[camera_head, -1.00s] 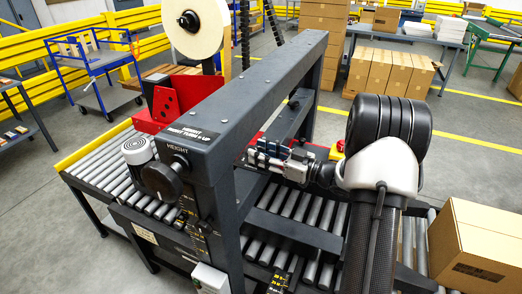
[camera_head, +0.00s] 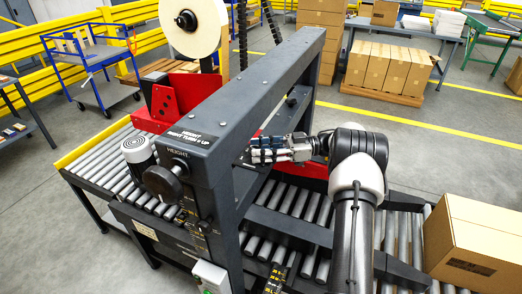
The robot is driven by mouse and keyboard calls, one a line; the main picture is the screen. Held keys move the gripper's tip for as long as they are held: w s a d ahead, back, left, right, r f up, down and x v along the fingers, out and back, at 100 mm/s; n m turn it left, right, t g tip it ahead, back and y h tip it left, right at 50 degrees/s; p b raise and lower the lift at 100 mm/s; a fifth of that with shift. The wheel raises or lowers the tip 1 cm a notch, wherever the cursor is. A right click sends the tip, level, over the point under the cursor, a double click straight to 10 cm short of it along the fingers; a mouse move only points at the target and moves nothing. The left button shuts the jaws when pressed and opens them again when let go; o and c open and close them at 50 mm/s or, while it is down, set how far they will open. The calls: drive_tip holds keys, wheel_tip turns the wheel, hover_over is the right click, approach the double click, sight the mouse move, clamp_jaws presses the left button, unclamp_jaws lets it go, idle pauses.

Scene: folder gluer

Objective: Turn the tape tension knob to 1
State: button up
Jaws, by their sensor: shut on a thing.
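My gripper (camera_head: 256,155) is at the inner side of the machine's dark grey front column, under the long top beam (camera_head: 255,85). It is shut on a small part at the column's edge, which I take for the tape tension knob. That knob is mostly hidden by the fingers and the column, and its scale and pointer cannot be read. A different, large black knob (camera_head: 163,181) sits on the front face under the label HEIGHT.
A roller conveyor (camera_head: 100,157) runs under the machine. A cardboard box (camera_head: 475,240) stands on the rollers at right. A red guard (camera_head: 170,103) and tape roll (camera_head: 192,25) are behind the beam. A white-topped cylinder (camera_head: 136,149) stands beside the HEIGHT knob.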

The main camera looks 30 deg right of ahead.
drive_tip(key=shift+r, duration=0.1)
idle(0.3)
drive_tip(key=o, duration=1)
drive_tip(key=shift+a, duration=0.1)
drive_tip(key=shift+v, duration=3.8)
drive_tip(key=shift+w, duration=0.1)
